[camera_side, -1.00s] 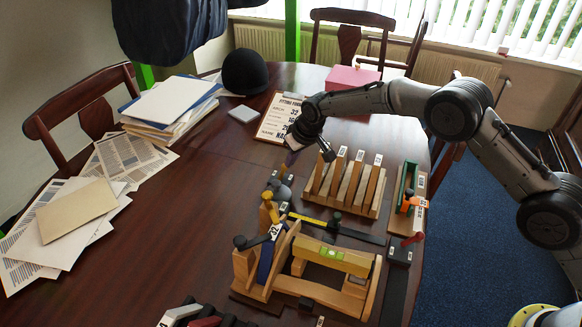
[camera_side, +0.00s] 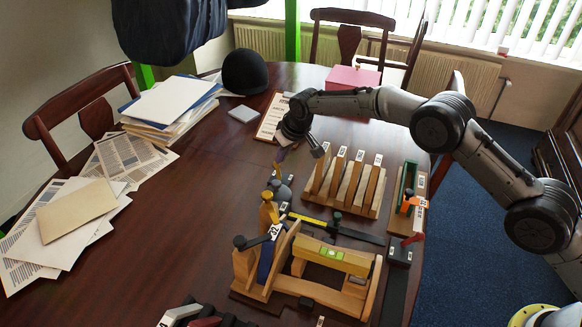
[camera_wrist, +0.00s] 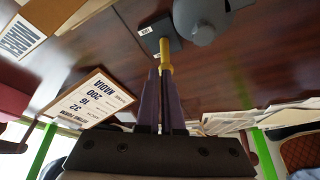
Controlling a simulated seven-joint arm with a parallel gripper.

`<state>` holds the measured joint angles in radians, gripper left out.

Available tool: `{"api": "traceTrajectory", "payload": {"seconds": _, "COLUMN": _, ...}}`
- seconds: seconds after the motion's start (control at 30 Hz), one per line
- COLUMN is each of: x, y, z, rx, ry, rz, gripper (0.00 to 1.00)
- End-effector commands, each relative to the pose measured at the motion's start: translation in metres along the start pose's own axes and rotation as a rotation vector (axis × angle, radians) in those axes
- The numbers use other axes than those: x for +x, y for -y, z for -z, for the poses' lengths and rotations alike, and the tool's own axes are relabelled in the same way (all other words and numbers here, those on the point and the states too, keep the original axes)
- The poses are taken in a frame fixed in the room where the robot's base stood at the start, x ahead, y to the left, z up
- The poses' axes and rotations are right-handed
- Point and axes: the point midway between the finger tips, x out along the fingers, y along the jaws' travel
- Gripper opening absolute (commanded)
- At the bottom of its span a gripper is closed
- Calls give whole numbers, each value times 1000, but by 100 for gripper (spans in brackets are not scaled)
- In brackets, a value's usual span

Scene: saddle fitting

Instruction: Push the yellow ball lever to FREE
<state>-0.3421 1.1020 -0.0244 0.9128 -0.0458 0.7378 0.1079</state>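A yellow piece (camera_wrist: 165,58), which looks like the lever, shows just beyond my fingertips in the wrist view, in front of a small dark labelled block. I cannot tell whether the fingers touch it. My gripper's purple fingers (camera_wrist: 164,78) are close together and point down over the table. No FREE marking is readable.
A wooden slotted rack (camera_side: 345,185) stands right of my gripper. A wooden frame with a yellow-green level (camera_side: 331,256) stands in front. A clipboard (camera_side: 270,122) lies behind. The table's left middle (camera_side: 190,215) is clear.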

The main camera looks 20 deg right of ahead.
Motion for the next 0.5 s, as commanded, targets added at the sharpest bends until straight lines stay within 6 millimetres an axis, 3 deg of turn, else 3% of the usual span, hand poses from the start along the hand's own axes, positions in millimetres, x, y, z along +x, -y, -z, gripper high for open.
{"api": "traceTrajectory", "payload": {"seconds": 0.03, "x": 14, "y": -1, "z": -14, "rx": -1, "ry": 38, "rz": -5, "gripper": 0}}
{"api": "traceTrajectory", "payload": {"seconds": 0.5, "x": 16, "y": 4, "z": -6, "rx": -1, "ry": 36, "rz": -4, "gripper": 0}}
